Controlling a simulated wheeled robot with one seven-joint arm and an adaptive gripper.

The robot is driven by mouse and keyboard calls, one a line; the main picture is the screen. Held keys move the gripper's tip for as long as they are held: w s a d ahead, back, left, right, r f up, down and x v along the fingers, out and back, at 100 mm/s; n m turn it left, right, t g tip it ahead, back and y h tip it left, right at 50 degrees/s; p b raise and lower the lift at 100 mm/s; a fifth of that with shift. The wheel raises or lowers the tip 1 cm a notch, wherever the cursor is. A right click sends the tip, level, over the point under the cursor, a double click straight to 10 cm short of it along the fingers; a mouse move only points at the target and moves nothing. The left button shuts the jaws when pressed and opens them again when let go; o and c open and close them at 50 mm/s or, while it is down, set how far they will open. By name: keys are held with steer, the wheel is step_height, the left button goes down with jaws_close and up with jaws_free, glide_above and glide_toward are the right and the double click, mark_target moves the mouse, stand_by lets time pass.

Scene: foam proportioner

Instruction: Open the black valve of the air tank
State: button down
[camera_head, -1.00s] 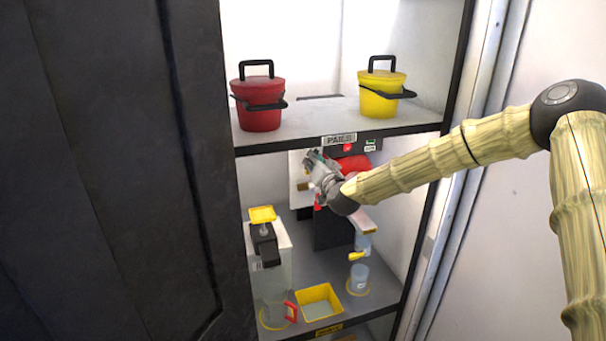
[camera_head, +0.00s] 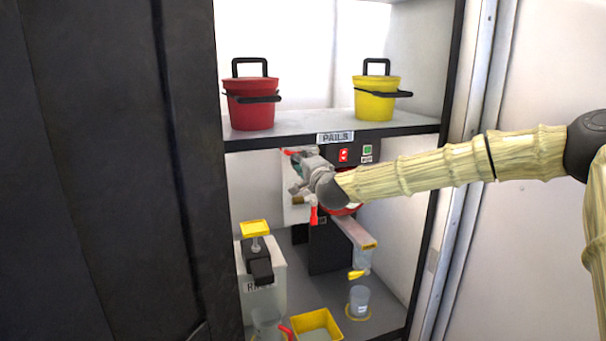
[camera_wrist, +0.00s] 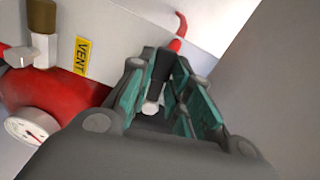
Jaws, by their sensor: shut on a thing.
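In the wrist view the black valve (camera_wrist: 160,72) shows as a dark handle with a pale metal end, standing between the teal-padded fingers of my gripper (camera_wrist: 165,95). The fingers are shut on it, and they hide part of it. The red air tank (camera_wrist: 62,97) lies left of the fingers, with a round white gauge (camera_wrist: 31,127) on its front. In the head view my gripper (camera_head: 305,170) is below the upper shelf, in front of the equipment. It hides most of the tank there, and I cannot make out the black valve in that view.
A yellow VENT label (camera_wrist: 82,57) and a brass fitting (camera_wrist: 41,17) are beside the tank. A red pail (camera_head: 251,108) and a yellow pail (camera_head: 377,98) stand on the shelf above. A dark door (camera_head: 110,170) fills the left. A yellow tray (camera_head: 316,324) sits lower down.

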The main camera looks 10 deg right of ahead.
steer(key=shift+r+m+b, duration=0.15)
steer(key=shift+m+b, duration=0.25)
steer(key=shift+m, duration=0.2)
steer(key=shift+r, duration=0.1)
steer(key=c, duration=1.6)
jaws_free()
steer(key=shift+d, duration=0.1)
